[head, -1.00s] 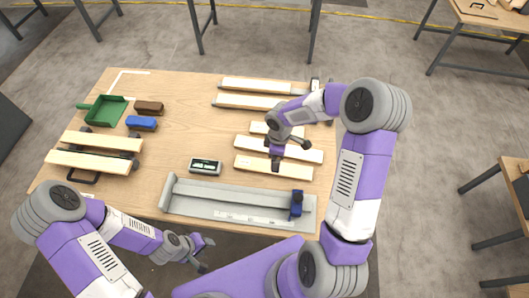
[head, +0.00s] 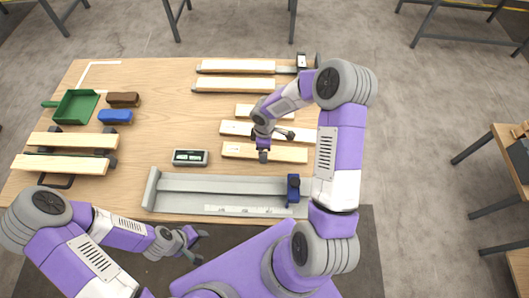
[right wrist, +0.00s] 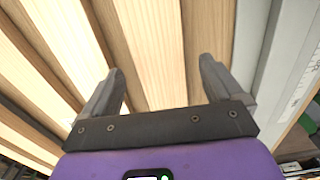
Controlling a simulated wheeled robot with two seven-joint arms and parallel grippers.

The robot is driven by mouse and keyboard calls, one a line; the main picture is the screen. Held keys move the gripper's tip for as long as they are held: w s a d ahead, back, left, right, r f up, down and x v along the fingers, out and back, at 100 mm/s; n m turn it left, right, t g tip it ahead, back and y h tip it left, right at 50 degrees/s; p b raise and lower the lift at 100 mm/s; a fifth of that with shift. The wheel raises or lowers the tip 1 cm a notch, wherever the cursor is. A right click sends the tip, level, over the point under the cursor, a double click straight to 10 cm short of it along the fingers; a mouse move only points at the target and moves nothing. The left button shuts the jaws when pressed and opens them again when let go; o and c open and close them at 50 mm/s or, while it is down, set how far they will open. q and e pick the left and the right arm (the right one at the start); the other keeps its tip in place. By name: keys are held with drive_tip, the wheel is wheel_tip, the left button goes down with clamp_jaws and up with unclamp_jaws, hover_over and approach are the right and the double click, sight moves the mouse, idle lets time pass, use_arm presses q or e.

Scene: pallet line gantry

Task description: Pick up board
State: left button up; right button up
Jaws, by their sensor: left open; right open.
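Several light wooden boards lie on the table beneath my right arm: a near board (head: 290,153), a middle board (head: 235,127) and a shorter far one (head: 247,110). My right gripper (head: 275,145) hangs low over the near and middle boards, partly covering them. In the right wrist view its two fingers are apart (right wrist: 160,90), with pale wood (right wrist: 145,45) beyond and between them and nothing clamped. I cannot tell whether the fingers touch the wood. My left gripper (head: 195,245) is open and empty, off the table's front edge.
A grey jig (head: 220,186) with a blue block (head: 293,188) lies along the front edge, close to the near board. A level (head: 190,157), green dustpan (head: 75,107), brown block (head: 123,99) and blue block (head: 116,116) lie left. More boards (head: 235,67) lie at the back.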

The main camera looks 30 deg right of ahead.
wheel_tip(320, 180, down, 2)
drive_tip(key=shift+f, duration=0.15)
drive_tip(key=c, duration=1.3)
drive_tip(key=shift+o, duration=0.2)
